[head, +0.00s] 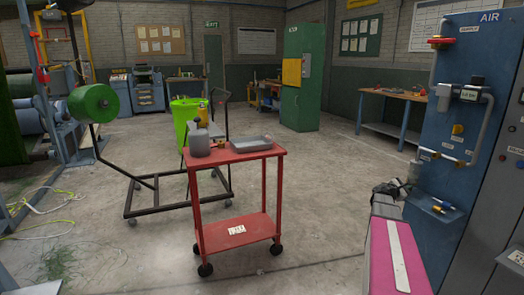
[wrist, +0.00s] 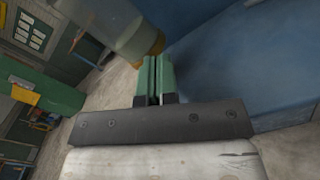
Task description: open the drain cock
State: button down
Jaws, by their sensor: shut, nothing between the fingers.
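My gripper (wrist: 156,72) is shut, its two green fingers together with nothing between them. In the wrist view a clear, greyish bowl (wrist: 115,22) with a brass-coloured end (wrist: 155,44) is just beyond the fingertips; I cannot tell whether they touch. That brass end may be the drain cock, but its handle is not clear to see. In the head view the bowl (head: 414,171) is a small pale shape at the left edge of the blue AIR panel (head: 470,110). My gripper (head: 388,190) is beside it, at the end of my pink arm.
The panel carries a red-topped valve (head: 441,41), grey pipework, a yellow knob (head: 457,130) and a small blue shelf (head: 436,208) with brass fittings. A red trolley (head: 235,228) stands left of my arm. A workbench (head: 393,96) stands behind. The floor between them is clear.

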jog(key=shift+s+f, duration=0.15)
jog(key=shift+f, duration=0.05)
dwell(0.4)
jog(key=shift+s+d, duration=0.1)
jog(key=shift+s+r, duration=0.25)
jog(key=v, duration=0.6)
jog(key=shift+d, duration=0.1)
dwell(0.3)
jog(key=shift+w+d+r, duration=0.2)
jog(key=shift+w+d, duration=0.55)
jog(key=shift+w, duration=0.05)
jog(key=shift+w+d+r, duration=0.2)
jog(key=shift+w+d, duration=0.55)
jog(key=shift+w+d+r, duration=0.2)
jog(key=shift+w+d, duration=0.6)
